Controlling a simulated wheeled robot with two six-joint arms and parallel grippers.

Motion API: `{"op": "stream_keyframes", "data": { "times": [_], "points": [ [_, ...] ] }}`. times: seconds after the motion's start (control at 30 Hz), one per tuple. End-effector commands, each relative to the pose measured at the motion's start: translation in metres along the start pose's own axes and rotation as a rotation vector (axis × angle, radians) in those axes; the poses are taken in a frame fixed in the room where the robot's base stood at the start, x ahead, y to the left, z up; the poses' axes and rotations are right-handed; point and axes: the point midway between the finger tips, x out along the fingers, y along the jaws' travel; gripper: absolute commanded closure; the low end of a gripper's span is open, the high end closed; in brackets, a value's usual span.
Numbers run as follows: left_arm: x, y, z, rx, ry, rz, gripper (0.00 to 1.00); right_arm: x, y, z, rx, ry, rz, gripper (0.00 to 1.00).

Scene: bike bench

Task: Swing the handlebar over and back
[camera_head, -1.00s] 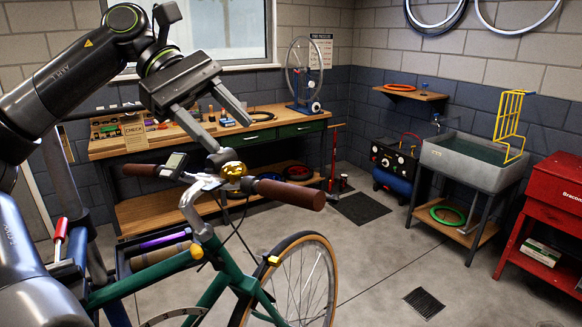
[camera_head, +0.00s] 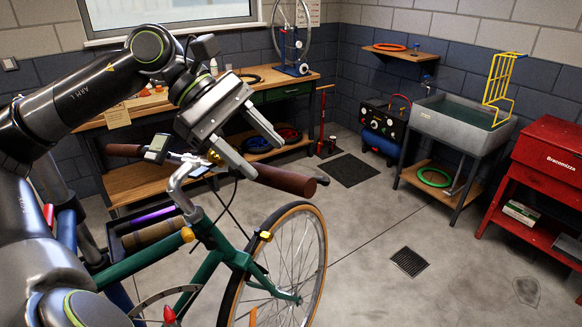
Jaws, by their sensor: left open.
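The green bike (camera_head: 222,252) stands at the lower left with its front wheel (camera_head: 292,262) toward the right. Its handlebar (camera_head: 178,182) has a brown grip on the right (camera_head: 287,180) and a brown grip at the far left (camera_head: 125,150). A small display (camera_head: 158,148) sits on the bar. My left gripper (camera_head: 268,156) is open, its two fingers pointing down and right at the inner end of the right grip. One finger overlaps the bar beside the bell, which is mostly hidden. Whether it touches the bar I cannot tell. My right gripper is not in view.
A wooden workbench (camera_head: 160,103) runs along the wall behind the bike. A stone sink (camera_head: 455,122) and a red tool cabinet (camera_head: 550,160) stand at the right. The floor (camera_head: 375,255) right of the front wheel is clear apart from flat grates.

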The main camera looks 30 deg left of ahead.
Motion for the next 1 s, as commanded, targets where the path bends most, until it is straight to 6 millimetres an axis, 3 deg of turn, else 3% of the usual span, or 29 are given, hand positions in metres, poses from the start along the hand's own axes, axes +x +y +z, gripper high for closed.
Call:
{"op": "stream_keyframes", "data": {
  "times": [0.17, 0.7, 1.0],
  "points": [
    [0.016, 0.001, 0.004, 0.005, -0.007, 0.001, 0.5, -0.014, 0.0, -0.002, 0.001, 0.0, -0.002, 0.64],
    [0.061, 0.0, 0.002, 0.004, -0.005, -0.001, 0.5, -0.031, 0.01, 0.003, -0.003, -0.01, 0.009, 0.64],
    [0.073, 0.0, 0.001, 0.001, -0.001, 0.002, 0.5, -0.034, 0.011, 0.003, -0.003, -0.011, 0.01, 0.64]
  ]
}}
